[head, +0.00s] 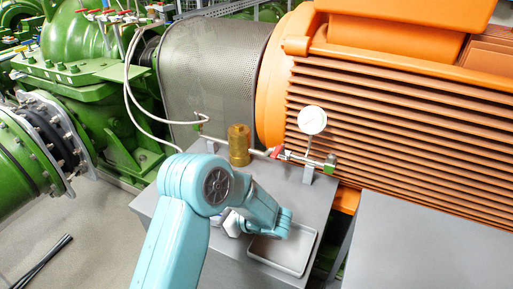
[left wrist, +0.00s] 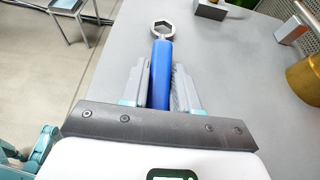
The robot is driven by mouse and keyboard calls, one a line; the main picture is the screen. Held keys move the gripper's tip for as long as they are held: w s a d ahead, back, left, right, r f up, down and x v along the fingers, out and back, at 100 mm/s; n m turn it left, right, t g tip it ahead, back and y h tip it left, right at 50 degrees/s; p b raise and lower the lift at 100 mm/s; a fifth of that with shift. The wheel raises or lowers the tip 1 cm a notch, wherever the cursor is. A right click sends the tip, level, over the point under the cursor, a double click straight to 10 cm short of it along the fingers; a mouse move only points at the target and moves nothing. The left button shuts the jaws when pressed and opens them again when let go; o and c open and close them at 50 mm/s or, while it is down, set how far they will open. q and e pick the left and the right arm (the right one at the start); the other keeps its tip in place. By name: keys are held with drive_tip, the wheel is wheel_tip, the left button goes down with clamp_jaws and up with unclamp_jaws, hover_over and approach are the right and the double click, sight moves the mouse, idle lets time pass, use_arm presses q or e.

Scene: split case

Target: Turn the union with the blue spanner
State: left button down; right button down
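The blue spanner shows in the left wrist view, with a blue handle (left wrist: 161,75) and a silver ring head (left wrist: 163,30) pointing away from me. My left gripper (left wrist: 160,80) has one finger on each side of the handle, close against it, and looks shut on it. In the head view my left arm hides the spanner and most of the left gripper; only a pale part of the gripper shows. A thin pipe line (head: 242,147) with fittings runs over the grey table behind the arm. I cannot clearly make out which fitting is the union. My right gripper is not in view.
The grey table (head: 315,195) carries a brass cylinder (head: 239,146), a white-faced gauge (head: 312,120), a red valve handle (head: 277,152), a green fitting (head: 330,163) and a shallow grey tray (head: 306,262). A large orange motor (head: 400,110) stands behind. Green pump pipework (head: 85,90) is at left.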

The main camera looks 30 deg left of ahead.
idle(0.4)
use_arm(q)
wheel_tip(320, 180, up, 6)
drive_tip(key=p, duration=0.4)
drive_tip(key=shift+w, duration=0.1)
idle(0.3)
